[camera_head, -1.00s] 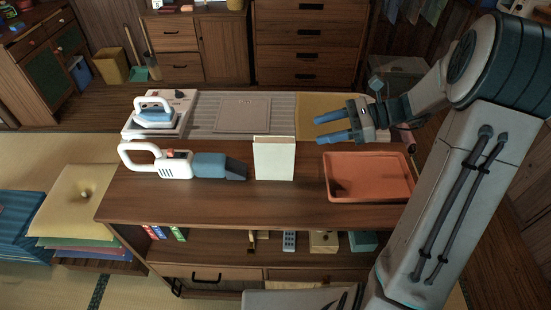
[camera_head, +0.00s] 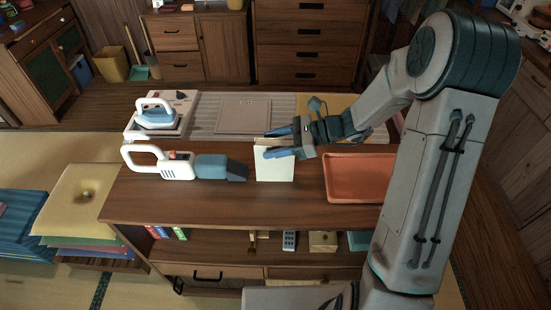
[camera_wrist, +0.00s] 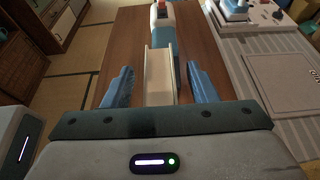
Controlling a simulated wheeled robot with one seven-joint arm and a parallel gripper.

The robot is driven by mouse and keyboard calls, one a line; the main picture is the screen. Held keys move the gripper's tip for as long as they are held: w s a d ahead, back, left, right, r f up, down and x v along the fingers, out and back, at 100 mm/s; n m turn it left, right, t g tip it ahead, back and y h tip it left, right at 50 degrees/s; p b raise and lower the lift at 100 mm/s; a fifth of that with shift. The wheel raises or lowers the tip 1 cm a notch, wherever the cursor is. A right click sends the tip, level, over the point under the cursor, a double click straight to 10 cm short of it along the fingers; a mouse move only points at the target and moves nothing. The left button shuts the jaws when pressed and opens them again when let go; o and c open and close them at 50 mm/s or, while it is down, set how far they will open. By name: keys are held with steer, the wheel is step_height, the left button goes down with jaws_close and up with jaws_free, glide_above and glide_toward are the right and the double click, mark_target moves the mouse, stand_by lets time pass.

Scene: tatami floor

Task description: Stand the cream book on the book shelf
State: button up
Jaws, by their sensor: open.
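The cream book (camera_head: 274,168) stands upright on the wooden table top, just right of the handheld vacuum. In the wrist view the cream book (camera_wrist: 160,78) rises between my two blue fingers, with a gap on each side. My gripper (camera_head: 282,143) is open at the top of the book, reaching in from the right. It also shows in the wrist view (camera_wrist: 160,88). The book shelf is the compartment under the table top, where several coloured books (camera_head: 165,233) stand at the left end.
A handheld vacuum (camera_head: 185,166) lies left of the book. An orange tray (camera_head: 355,178) sits to the right. An iron (camera_head: 155,114) rests on its stand behind. A remote (camera_head: 289,240) and a small wooden box (camera_head: 322,241) occupy the lower shelf.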

jaws_close()
stand_by(0.3)
